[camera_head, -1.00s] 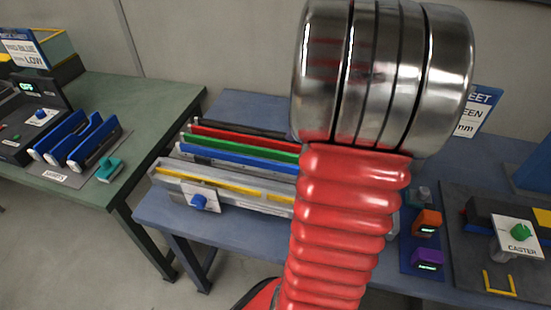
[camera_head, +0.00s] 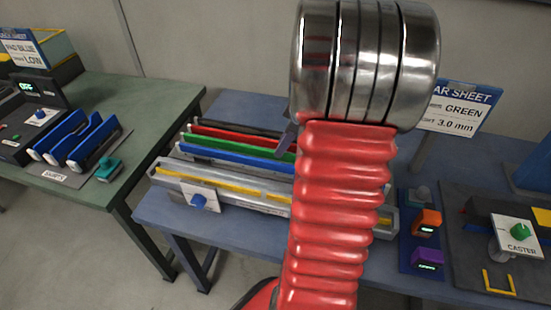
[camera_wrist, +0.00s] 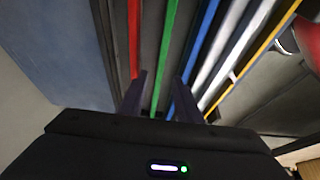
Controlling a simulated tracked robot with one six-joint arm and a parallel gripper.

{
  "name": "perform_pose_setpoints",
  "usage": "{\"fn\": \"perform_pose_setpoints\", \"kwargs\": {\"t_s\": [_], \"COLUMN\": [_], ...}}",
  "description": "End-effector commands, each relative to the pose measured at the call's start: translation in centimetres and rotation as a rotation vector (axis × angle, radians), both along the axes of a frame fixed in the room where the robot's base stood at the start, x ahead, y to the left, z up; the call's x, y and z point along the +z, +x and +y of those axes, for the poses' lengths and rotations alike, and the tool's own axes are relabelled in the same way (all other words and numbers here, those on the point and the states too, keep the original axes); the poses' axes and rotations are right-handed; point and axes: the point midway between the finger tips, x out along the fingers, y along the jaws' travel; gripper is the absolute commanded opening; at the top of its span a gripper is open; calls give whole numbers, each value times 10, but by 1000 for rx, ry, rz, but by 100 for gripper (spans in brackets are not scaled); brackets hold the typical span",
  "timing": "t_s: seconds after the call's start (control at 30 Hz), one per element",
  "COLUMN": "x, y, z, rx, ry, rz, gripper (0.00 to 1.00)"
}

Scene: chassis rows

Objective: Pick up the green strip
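The green strip (camera_head: 240,145) lies in a rack on the blue table, between a red strip (camera_head: 235,135) and a blue strip (camera_head: 235,160). In the wrist view the green strip (camera_wrist: 165,60) runs lengthwise between the two fingers of my gripper (camera_wrist: 156,90). The fingers are apart, with the red strip beside the left finger and the blue strip beside the right one. I cannot tell how far above the strip the fingertips are. In the head view my red arm hides the right part of the strips, and one finger (camera_head: 287,139) shows at its left edge.
A black strip (camera_head: 240,128) lies behind the red one; a grey rail (camera_head: 240,192) with yellow stripes is in front. A sign (camera_head: 458,108) reads GREEN, 3.0 mm. Orange (camera_head: 427,222) and purple (camera_head: 428,259) devices stand right. A green table (camera_head: 150,95) is left.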

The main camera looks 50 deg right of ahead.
Motion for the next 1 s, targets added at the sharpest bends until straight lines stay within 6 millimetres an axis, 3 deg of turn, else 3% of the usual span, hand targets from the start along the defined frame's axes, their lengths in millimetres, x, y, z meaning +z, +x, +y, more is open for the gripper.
{"fn": "perform_pose_setpoints", "kwargs": {"t_s": [0.43,1.0], "x": [-44,-45], "y": [18,19], "z": [9,9], "rx": [0,-1], "ry": [2,0], "rz": [1,0], "gripper": [31,31]}}
